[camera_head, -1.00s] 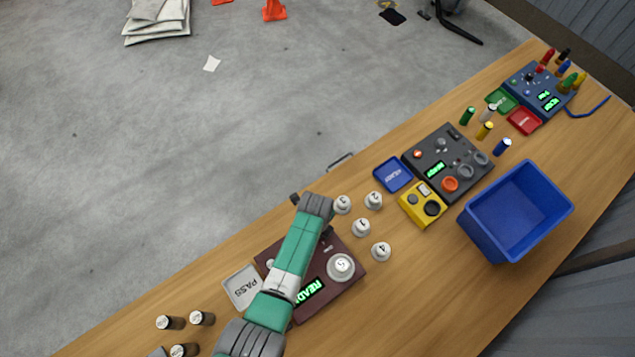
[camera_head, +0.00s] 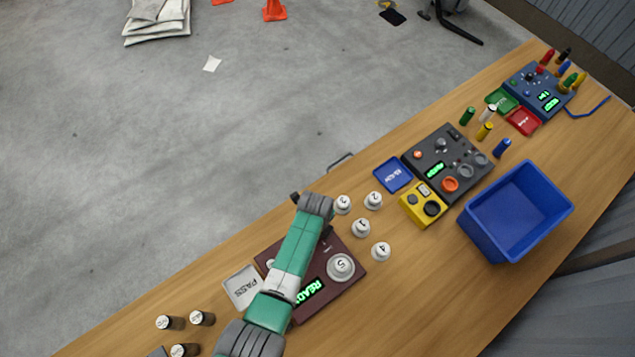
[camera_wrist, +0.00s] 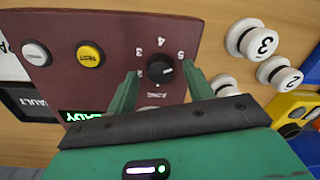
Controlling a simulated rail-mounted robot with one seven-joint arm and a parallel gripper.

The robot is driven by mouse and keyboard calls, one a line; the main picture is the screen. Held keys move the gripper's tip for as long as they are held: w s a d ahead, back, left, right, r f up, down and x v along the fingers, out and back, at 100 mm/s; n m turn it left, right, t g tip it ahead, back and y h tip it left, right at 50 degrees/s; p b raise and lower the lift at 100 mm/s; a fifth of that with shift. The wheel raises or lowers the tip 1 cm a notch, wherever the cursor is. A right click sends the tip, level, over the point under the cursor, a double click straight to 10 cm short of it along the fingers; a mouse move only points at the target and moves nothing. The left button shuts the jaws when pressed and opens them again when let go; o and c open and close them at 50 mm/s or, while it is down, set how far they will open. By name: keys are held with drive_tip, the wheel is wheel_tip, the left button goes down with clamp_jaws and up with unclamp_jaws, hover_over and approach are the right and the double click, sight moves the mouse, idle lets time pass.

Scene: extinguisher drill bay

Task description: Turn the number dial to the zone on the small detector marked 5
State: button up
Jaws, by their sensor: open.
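The number dial (camera_wrist: 161,69) is a small black knob on the maroon panel (camera_wrist: 110,25), with printed digits around it and the word ZONE below. A short white mark sits at the knob's right side in the wrist view, near the 5; its exact setting is hard to tell. The open fingers of my gripper (camera_wrist: 163,74) stand on either side of the knob, with gaps visible. In the head view my arm covers the dial. The small white detector marked 5 (camera_head: 341,267) sits on the maroon panel (camera_head: 325,298), near the lit READY display.
Several loose white detectors, including one marked 4 (camera_head: 381,251), stand right of the panel. A PASS tray (camera_head: 242,287) lies at its left. A yellow box (camera_head: 423,205), grey panel (camera_head: 447,163) and blue bin (camera_head: 515,210) are farther right. White and yellow TEST buttons (camera_wrist: 90,55) share the panel.

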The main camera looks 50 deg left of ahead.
drive_tip(key=r+p, duration=0.1)
drive_tip(key=r, duration=0.6)
drive_tip(key=shift+s+r, duration=0.15)
drive_tip(key=shift+s, duration=0.05)
